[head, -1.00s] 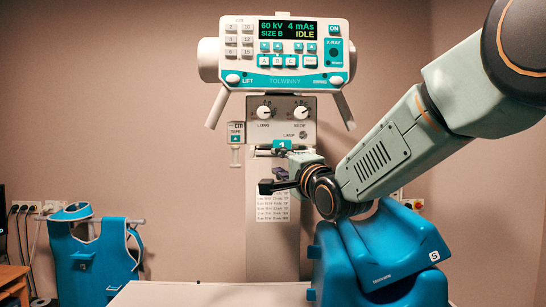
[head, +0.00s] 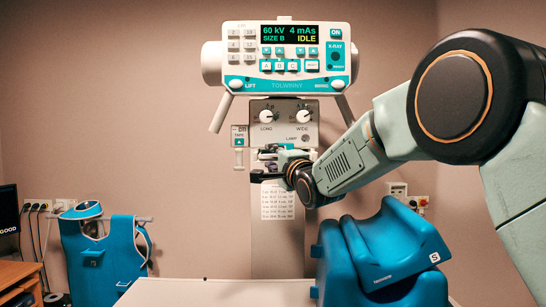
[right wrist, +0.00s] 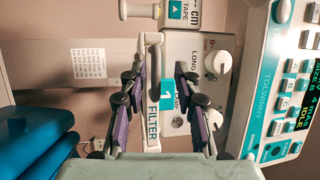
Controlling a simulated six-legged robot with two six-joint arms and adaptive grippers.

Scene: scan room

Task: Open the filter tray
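The filter tray (right wrist: 153,122) shows in the right wrist view as a white front strip marked FILTER, with a teal "1" tag (right wrist: 167,97) and a grey handle bar (right wrist: 154,62). In the head view the tray is mostly hidden behind my right gripper (head: 262,165), under the collimator box. In the right wrist view my right gripper (right wrist: 159,80) is open. Its two dark, purple-sided fingers stand on either side of the tray front and handle. I see no finger clearly touching the handle. My left gripper is in neither view.
The collimator box (head: 312,109) with knobs sits just above the tray, and the control panel (head: 319,84) is over it. A tape holder (head: 240,135) hangs at the left. A blue padded block (head: 395,245) stands below my right arm. A pale tabletop (head: 215,292) is in front.

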